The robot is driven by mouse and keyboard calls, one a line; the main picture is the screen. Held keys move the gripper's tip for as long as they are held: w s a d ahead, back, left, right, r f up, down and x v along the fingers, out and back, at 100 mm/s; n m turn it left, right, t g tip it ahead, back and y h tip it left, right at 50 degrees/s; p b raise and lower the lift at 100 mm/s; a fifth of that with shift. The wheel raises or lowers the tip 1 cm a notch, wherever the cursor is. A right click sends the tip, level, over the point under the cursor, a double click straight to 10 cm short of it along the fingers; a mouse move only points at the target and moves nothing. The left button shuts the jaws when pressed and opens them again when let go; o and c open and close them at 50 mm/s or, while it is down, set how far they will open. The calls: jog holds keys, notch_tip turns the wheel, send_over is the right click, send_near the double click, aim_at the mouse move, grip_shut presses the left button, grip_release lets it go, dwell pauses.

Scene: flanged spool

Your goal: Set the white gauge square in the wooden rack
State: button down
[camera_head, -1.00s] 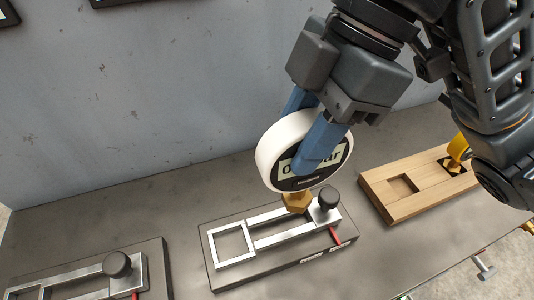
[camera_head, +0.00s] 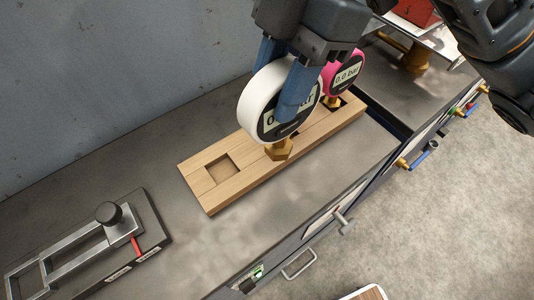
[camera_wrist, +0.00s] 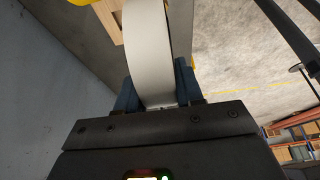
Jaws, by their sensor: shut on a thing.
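The white gauge (camera_head: 262,98) has a round white case, a dark face with a display, and a brass fitting (camera_head: 279,150) underneath. My gripper (camera_head: 283,88) is shut on its case, and the white rim also fills the middle of the wrist view (camera_wrist: 150,55). The wooden rack (camera_head: 228,190) lies on the grey bench with an empty square pocket (camera_head: 219,169) at its left end. The gauge hangs over the rack's middle, right of that pocket. I cannot tell the fitting's exact height above the wood. The gauge hides part of the rack.
A pink gauge (camera_head: 346,72) stands at the rack's right end, close to my gripper. A metal slide fixture (camera_head: 85,245) with a black knob is at the lower left. Brass fittings and handles line the bench's front edge. Bare bench lies left of the rack.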

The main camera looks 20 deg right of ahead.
jog(key=shift+d+f, duration=0.1)
jog(key=shift+d, duration=0.15)
jog(key=shift+w+a+f, duration=0.2)
jog(key=shift+w+f, duration=0.05)
jog(key=w+a+f+p, duration=0.2)
jog(key=w+a+f, duration=0.3)
jog(key=a+f, duration=0.4)
jog(key=shift+f+p, duration=0.35)
jog(key=shift+f, duration=0.35)
jog(key=shift+w+a, duration=0.1)
jog(key=shift+f, duration=0.2)
jog(key=c, duration=0.7)
grip_release()
